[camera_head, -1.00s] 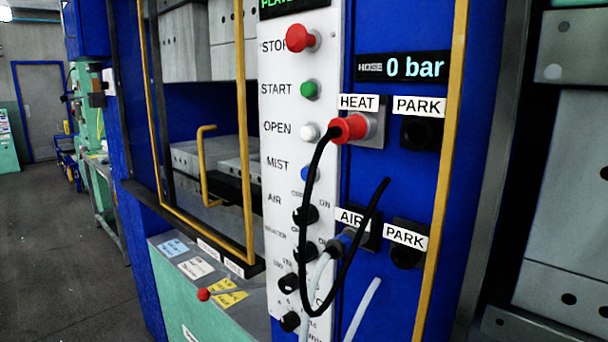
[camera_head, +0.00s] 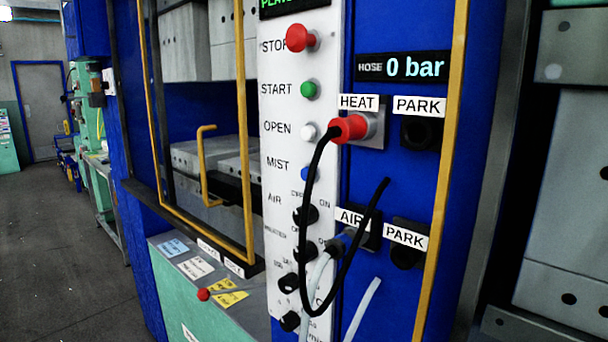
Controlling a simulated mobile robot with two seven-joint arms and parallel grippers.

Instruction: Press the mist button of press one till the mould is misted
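The press's white control panel (camera_head: 279,190) stands at the middle of the head view. Its blue mist button (camera_head: 306,174) sits beside the MIST label and is partly hidden by a black cable. The white open button (camera_head: 309,132) is above it, then the green start button (camera_head: 309,89) and the red stop button (camera_head: 299,38). The mould (camera_head: 205,157) is perhaps the grey blocks behind the yellow-framed guard; I cannot tell whether it is misted. Neither of my grippers shows in this view.
A red plug (camera_head: 348,128) is in the HEAT socket, and its black cable (camera_head: 312,220) loops in front of the panel. A blue plug (camera_head: 345,240) is at the AIR socket. The hose display (camera_head: 401,67) reads 0 bar. Open floor (camera_head: 55,250) lies at the left.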

